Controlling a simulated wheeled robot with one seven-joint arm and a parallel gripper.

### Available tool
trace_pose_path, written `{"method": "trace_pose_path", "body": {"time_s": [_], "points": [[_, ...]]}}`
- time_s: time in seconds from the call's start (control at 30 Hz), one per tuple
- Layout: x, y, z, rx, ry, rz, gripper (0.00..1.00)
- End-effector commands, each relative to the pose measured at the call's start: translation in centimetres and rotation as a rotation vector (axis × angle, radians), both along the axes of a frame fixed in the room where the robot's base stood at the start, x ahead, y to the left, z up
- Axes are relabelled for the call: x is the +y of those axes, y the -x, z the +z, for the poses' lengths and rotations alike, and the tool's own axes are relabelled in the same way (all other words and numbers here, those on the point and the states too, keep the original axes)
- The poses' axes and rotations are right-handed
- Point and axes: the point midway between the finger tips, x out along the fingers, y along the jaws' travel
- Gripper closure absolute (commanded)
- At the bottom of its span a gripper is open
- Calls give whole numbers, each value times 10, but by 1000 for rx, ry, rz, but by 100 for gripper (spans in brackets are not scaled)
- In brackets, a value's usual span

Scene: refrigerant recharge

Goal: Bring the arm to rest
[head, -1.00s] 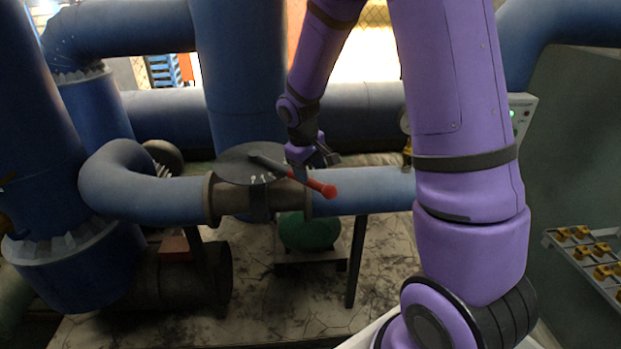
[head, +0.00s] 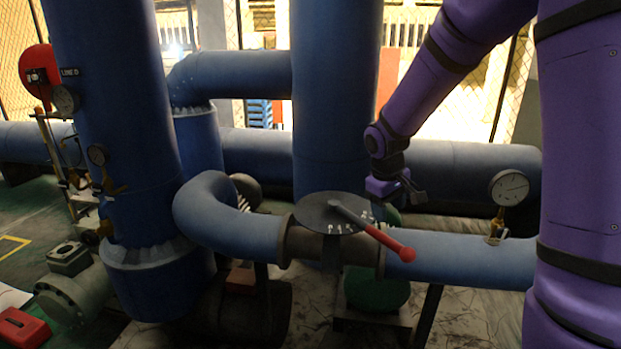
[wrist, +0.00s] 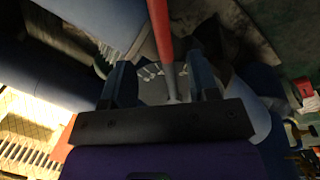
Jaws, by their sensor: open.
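My purple arm reaches in from the right in the head view. My gripper (head: 414,197) is open and empty, just above and behind the valve lever (head: 375,233), to the right of the round dark dial plate (head: 318,212). The lever is a grey bar with a red grip, and it points right and toward me over the blue pipe. In the wrist view the open fingers of my gripper (wrist: 163,85) straddle the lever (wrist: 162,35) in the picture. I cannot tell its exact distance from the fingers, but they are not closed on it.
A pressure gauge (head: 509,188) stands on the blue pipe (head: 460,255) right of the lever. A thick vertical pipe (head: 335,90) rises behind the plate. Another large blue pipe (head: 120,130) with gauges stands left. A red case (head: 22,328) lies at lower left.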

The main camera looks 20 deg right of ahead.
Motion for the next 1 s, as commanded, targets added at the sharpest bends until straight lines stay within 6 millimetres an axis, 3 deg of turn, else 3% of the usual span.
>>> {"method": "trace_pose_path", "body": {"time_s": [0.13, 0.27, 0.6, 1.0], "points": [[1, 5, 8, -11, -3, -7, 45], [5, 20, 34, -48, -12, -32, 45], [22, 93, 111, -178, -70, -128, 45], [41, 191, 164, -324, -170, -220, 45]]}}
